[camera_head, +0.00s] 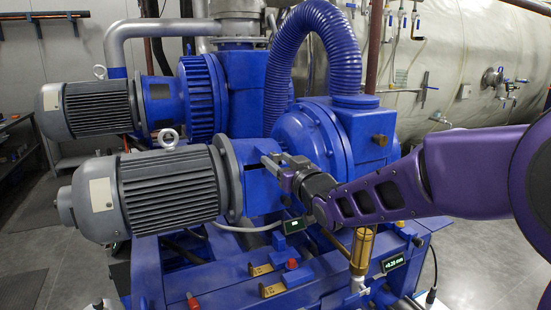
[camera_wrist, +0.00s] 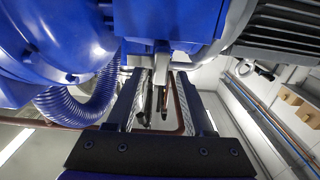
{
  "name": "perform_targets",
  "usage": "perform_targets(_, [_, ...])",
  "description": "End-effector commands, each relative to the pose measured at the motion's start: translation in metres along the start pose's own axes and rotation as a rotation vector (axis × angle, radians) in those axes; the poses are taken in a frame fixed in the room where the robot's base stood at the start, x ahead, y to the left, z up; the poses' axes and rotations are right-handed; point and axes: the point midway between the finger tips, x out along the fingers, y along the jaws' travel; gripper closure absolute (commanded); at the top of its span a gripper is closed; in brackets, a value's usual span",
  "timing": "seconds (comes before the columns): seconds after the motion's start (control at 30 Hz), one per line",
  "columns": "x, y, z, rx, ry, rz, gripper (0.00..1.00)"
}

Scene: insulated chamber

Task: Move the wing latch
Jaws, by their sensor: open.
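My gripper (camera_head: 270,161) is beside the blue housing between the lower grey motor and the blue pump body, with its fingers pointing left. In the wrist view its two dark fingers are spread apart. A small grey metal tab (camera_wrist: 161,63) stands out from a blue block, between the fingertips; it may be the wing latch, but its shape is not clear enough to be sure. I cannot tell whether either finger touches it. In the head view, the gripper and wrist cover this spot.
The lower grey motor (camera_head: 168,190) is close on the left. A blue ribbed hose (camera_head: 329,40) arches above. Below, the blue frame carries brass plates (camera_head: 272,290), a red knob (camera_head: 291,264) and a small display (camera_head: 393,263). A brass cylinder (camera_head: 362,247) stands below my forearm.

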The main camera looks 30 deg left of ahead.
Motion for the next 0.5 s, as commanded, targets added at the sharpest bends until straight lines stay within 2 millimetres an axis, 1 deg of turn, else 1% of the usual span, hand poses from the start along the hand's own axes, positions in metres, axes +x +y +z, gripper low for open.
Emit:
perform_targets(0.3, [-0.0001, 0.0001, 0.0002, 0.0, 0.0, 0.0, 0.47])
perform_targets(0.33, [-0.0001, 0.0001, 0.0002, 0.0, 0.0, 0.0, 0.49])
perform_targets(0.47, [-0.0001, 0.0001, 0.0001, 0.0, 0.0, 0.0, 0.73])
perform_targets(0.5, [-0.0001, 0.0001, 0.0001, 0.0, 0.0, 0.0, 0.8])
